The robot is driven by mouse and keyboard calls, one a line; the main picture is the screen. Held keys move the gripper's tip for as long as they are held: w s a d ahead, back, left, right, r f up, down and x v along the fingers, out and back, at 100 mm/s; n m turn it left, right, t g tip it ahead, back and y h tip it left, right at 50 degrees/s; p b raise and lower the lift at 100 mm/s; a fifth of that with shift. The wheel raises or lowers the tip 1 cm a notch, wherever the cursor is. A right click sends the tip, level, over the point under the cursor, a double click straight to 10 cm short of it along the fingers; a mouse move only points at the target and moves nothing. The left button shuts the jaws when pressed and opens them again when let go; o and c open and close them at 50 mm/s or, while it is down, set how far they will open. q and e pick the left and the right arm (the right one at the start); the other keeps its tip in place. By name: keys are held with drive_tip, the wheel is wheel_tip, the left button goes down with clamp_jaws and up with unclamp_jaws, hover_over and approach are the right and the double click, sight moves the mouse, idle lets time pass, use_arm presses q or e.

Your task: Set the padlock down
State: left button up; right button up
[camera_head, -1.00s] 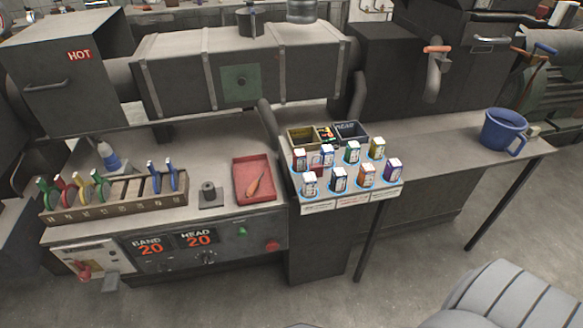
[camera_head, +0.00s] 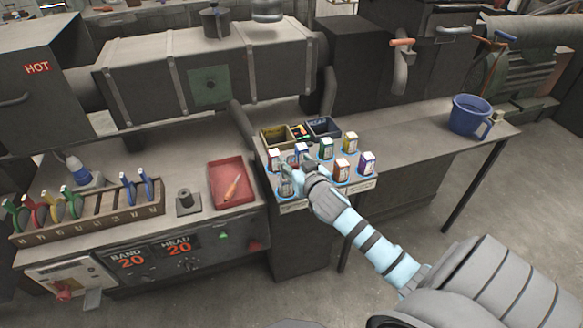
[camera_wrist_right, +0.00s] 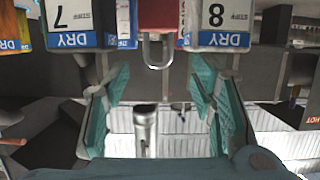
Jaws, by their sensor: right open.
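The padlock shows in the right wrist view as a red body (camera_wrist_right: 157,14) with a grey metal shackle, cut off by the top edge. It sits between two white-and-blue labelled boxes. My right gripper (camera_wrist_right: 160,85) is open, with teal pads on both sides and nothing between them. The shackle lies just beyond the fingertips, apart from them. In the head view, my right gripper (camera_head: 303,168) is over the stand of small boxes (camera_head: 330,187), hiding some of them. I cannot make out the padlock clearly there. My left gripper is not in view.
Boxes marked 7 (camera_wrist_right: 70,15) and 8 (camera_wrist_right: 216,15) flank the padlock closely. Two small bins (camera_head: 323,127) stand behind the box stand. A red tray (camera_head: 231,183) lies to the left. A blue mug (camera_head: 470,115) stands right, with clear bench between.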

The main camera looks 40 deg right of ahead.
sight(292, 157)
drive_tip(key=x, duration=0.5)
drive_tip(key=shift+f, duration=0.1)
drive_tip(key=shift+s, duration=0.15)
clamp_jaws()
